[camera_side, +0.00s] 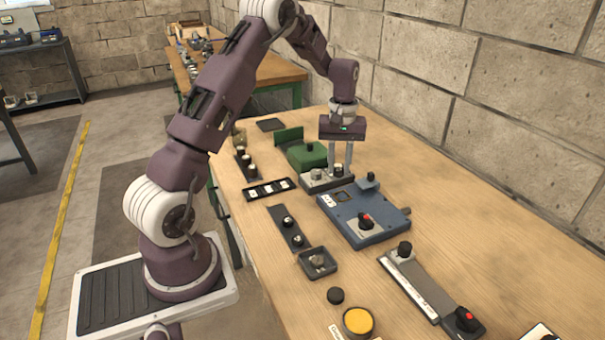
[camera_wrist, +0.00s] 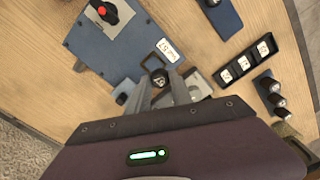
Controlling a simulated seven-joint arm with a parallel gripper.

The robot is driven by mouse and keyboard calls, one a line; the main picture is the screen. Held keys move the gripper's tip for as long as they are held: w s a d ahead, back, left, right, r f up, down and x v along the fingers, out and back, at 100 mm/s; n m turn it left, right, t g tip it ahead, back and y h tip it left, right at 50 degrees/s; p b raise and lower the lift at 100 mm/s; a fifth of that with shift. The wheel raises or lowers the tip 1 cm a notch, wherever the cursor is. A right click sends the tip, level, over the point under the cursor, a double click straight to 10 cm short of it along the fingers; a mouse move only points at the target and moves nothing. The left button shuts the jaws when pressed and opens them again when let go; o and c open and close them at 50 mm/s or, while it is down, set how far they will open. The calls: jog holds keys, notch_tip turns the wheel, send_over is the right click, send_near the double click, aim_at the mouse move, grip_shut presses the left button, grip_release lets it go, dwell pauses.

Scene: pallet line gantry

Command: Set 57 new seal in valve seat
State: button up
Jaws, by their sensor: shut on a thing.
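My gripper (camera_side: 341,172) points down over a grey block (camera_side: 314,184) on the bench. In the wrist view, my gripper (camera_wrist: 159,88) is shut on a small dark cylinder (camera_wrist: 157,77) with a pale mark on top, likely the seal; the mark is too small to read surely. The cylinder is at the grey block; whether it rests in it is unclear. A second, lighter round piece (camera_side: 316,174) stands on the block. Beside it is a blue housing (camera_side: 384,230) with a red knob (camera_side: 366,219) and a white label reading 57 (camera_wrist: 167,50). I cannot tell which opening is the valve seat.
A black tray with white labelled slots (camera_side: 257,193), a rack of dark cylinders (camera_side: 240,158) and a strip with two pieces (camera_side: 276,212) lie left. A green fixture (camera_side: 303,156) stands behind. A small tray (camera_side: 329,269) and yellow button (camera_side: 358,321) are in front.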

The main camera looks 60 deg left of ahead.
aim_at(342, 197)
jog(key=shift+w+d+r, duration=0.15)
jog(key=shift+w+d, duration=0.2)
jog(key=shift+w, duration=0.15)
jog(key=shift+f, duration=3.05)
jog(key=shift+f, duration=0.45)
jog(key=o, duration=1)
jog(key=shift+c, duration=0.2)
jog(key=o, duration=0.5)
